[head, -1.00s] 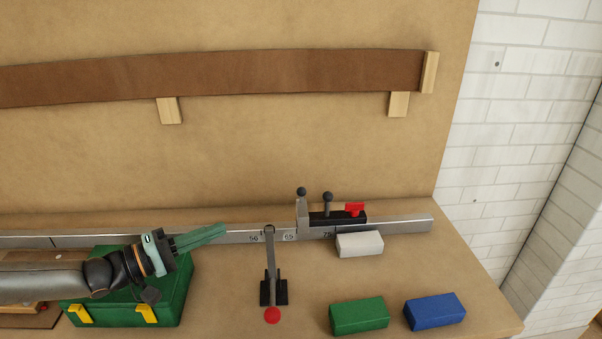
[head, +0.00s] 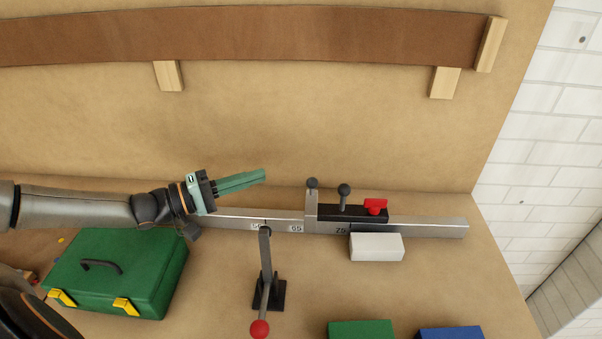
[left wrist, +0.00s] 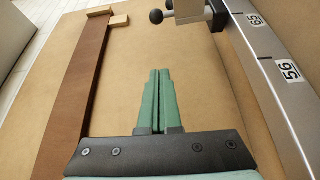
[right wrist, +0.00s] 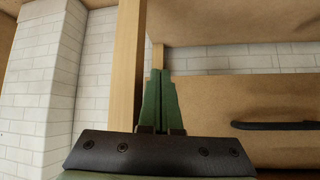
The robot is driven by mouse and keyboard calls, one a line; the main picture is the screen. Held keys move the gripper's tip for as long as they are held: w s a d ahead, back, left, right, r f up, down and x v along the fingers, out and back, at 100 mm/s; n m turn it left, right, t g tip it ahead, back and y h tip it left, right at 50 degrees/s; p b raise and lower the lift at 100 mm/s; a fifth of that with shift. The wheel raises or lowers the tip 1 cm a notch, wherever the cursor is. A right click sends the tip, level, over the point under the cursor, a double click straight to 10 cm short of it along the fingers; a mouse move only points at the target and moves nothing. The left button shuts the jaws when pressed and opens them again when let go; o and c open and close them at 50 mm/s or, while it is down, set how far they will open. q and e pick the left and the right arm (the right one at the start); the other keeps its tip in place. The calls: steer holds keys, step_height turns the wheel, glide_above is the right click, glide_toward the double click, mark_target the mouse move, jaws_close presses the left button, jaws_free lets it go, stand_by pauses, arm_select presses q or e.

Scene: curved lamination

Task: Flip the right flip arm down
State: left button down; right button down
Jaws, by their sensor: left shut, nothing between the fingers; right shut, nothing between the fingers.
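A metal rail (head: 440,226) with number marks runs along the bench; the rail also shows in the left wrist view (left wrist: 265,60). On it sits a stop unit with an upright grey plate (head: 311,212), two dark ball knobs (head: 344,190) and a red handle (head: 375,206). Left of it, a grey lever (head: 266,262) with a red ball end stands on a black base; I cannot tell which part is the flip arm. My left gripper (head: 263,175) is shut and empty, above the rail and left of the knobs. My right gripper (right wrist: 160,73) is shut and empty, outside the head view.
A brown curved strip (head: 250,37) rests on wooden blocks on the back panel. A green toolbox (head: 150,265) is at left. White (head: 376,247), green (head: 361,330) and blue (head: 450,333) blocks lie at right. A wooden post (right wrist: 127,60) stands near my right gripper.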

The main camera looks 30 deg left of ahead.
mark_target(311, 205)
arm_select(q)
steer(key=w+d+p, duration=0.2)
steer(key=w+d, duration=0.3)
steer(key=d, duration=0.3)
stand_by(0.9)
steer(key=shift+d, duration=0.1)
stand_by(0.4)
steer(key=shift+s+d+m+h+b, duration=0.1)
steer(key=shift+s+m+h+b, duration=0.2)
steer(key=shift+m+b, duration=0.15)
